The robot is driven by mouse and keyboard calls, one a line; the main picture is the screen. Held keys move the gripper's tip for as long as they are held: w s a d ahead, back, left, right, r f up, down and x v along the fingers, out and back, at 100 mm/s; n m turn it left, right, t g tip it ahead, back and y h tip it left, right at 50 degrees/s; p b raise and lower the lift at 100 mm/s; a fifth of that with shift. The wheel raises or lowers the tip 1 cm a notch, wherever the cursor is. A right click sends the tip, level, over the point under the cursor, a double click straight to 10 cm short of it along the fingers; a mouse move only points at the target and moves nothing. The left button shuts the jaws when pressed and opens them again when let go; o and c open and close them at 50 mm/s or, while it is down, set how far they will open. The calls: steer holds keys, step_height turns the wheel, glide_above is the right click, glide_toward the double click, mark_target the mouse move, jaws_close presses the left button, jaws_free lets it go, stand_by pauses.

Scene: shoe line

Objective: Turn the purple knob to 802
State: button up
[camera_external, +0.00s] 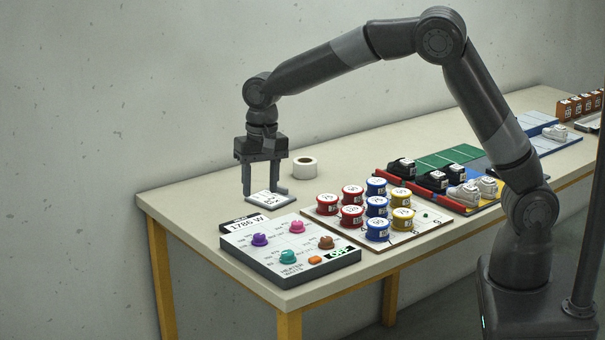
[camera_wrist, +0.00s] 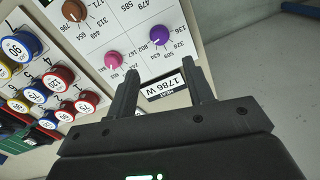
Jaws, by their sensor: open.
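The purple knob (camera_external: 259,240) sits at the upper left of a white control panel (camera_external: 262,273) near the table's left end. A display on the panel reads 1786 W (camera_wrist: 164,86). My gripper (camera_external: 264,193) is open, pointing down, above the table behind the panel. In the wrist view my gripper (camera_wrist: 164,80) shows two spread fingers with nothing between them.
A white tape roll (camera_external: 305,167) and a small white card (camera_external: 270,199) are near my gripper.

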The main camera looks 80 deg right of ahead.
mark_target(259, 235)
steer(key=f+n, duration=0.2)
steer(key=f, duration=0.1)
steer(key=f+n, duration=0.2)
steer(key=f, duration=0.2)
steer(key=f+n, duration=0.2)
steer(key=f, duration=0.2)
steer(key=shift+w+a+g, duration=0.2)
steer(key=shift+w+g, duration=0.05)
steer(key=shift+g, duration=0.05)
steer(key=shift+r, duration=0.1)
steer(key=shift+c, duration=0.2)
steer(key=c, duration=1)
steer(key=shift+o, duration=0.2)
steer(key=shift+n, duration=0.7)
